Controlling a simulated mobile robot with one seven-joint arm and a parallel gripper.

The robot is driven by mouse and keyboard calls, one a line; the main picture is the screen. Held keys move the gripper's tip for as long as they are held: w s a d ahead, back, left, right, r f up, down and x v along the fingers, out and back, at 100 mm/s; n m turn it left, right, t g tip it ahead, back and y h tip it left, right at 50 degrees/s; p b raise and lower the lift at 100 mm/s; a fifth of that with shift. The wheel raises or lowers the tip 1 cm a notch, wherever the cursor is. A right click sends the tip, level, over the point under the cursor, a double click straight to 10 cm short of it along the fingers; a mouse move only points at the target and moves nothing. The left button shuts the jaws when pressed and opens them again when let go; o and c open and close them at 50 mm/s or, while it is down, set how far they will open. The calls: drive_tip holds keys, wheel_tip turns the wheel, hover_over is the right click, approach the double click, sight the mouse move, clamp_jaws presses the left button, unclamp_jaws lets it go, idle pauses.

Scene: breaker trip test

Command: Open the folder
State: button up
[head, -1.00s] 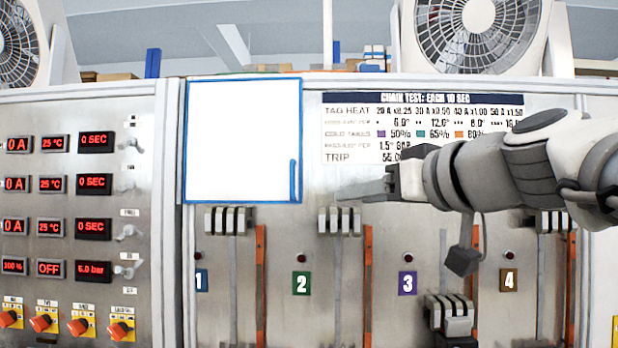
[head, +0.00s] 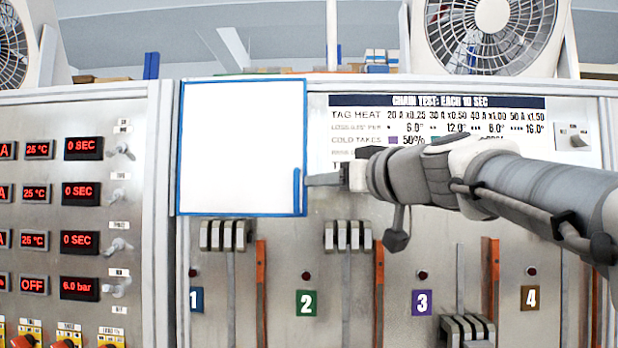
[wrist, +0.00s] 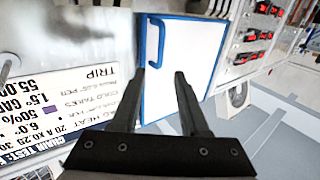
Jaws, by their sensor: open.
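The folder (head: 242,148) is a white flat panel with a blue border, mounted upright on the upper left of the metal cabinet. It looks closed. Its blue handle (head: 297,190) is at the lower right edge. My gripper (head: 318,180) is just right of that handle in the head view, fingers pointing left. In the wrist view the folder (wrist: 185,85) lies ahead, with the handle (wrist: 155,42) beyond the fingertips. My gripper (wrist: 160,72) is open there, its two fingers apart with nothing between them. Whether a finger touches the handle cannot be told.
A printed chart (head: 430,105) is right of the folder, partly behind my arm. Lever switches (head: 225,236) and numbered tags (head: 306,303) sit below. A control panel with red displays (head: 82,195) is at left. A fan (head: 490,30) stands on top.

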sight(298, 183)
drive_tip(key=p+x, duration=0.2)
drive_tip(key=x, duration=0.7)
clamp_jaws()
idle(1.2)
